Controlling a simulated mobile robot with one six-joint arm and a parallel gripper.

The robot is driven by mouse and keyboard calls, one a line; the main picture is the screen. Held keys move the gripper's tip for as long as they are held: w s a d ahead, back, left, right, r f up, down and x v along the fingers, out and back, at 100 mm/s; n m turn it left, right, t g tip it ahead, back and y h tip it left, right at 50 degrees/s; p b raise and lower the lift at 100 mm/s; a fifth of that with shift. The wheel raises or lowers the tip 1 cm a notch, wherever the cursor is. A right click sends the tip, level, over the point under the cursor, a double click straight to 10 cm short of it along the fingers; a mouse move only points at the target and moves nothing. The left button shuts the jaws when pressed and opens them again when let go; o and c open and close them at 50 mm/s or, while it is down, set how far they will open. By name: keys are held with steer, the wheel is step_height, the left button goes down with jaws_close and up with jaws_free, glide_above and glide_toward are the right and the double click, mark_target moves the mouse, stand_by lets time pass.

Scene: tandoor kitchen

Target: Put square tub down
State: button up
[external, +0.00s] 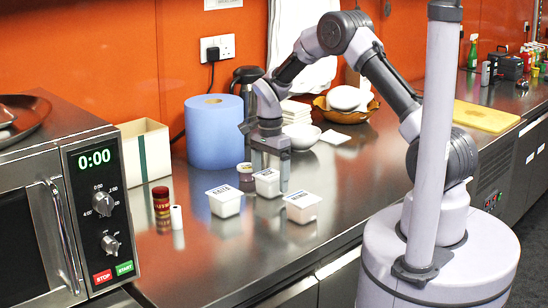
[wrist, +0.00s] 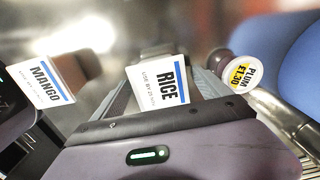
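A white square tub labelled RICE (wrist: 165,84) sits between the fingers of my gripper (wrist: 160,95) in the wrist view. In the external view this tub (external: 267,184) is between the fingers of my gripper (external: 271,168), which point down and appear closed on its sides. It is upright, at or just above the steel counter; I cannot tell if its base touches. A second square tub (external: 224,201) stands to its left. A third (external: 302,208) stands to its front right; a tub labelled MANGO (wrist: 45,82) shows left in the wrist view.
A blue paper roll (external: 214,132), red jar (external: 161,200), white cylinder (external: 177,217) and white bowl (external: 302,136) stand around. The front counter (external: 235,262) is clear.

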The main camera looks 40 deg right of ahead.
step_height(320, 180, up, 13)
steer(key=p, duration=0.4)
step_height(320, 180, up, 8)
steer(key=n+t, duration=0.1)
steer(key=n, duration=0.2)
glide_above(270, 175)
steer(key=s+a, duration=0.2)
steer(key=s, duration=0.2)
steer(key=s+a+r+n+t+y, duration=0.1)
steer(key=s+a+r+n, duration=0.1)
steer(key=s+r, duration=0.3)
steer(key=s+a+r+n+t, duration=0.1)
steer(key=s+r+n, duration=0.2)
steer(key=s, duration=0.5)
steer(key=s+a+n+t+y, duration=0.1)
steer(key=s+n, duration=0.2)
steer(key=s, duration=0.4)
steer(key=s+a+n+t, duration=0.2)
steer(key=s+n, duration=0.1)
steer(key=s, duration=0.3)
step_height(270, 175, down, 6)
steer(key=b, duration=0.6)
steer(key=shift+s+d+f, duration=0.15)
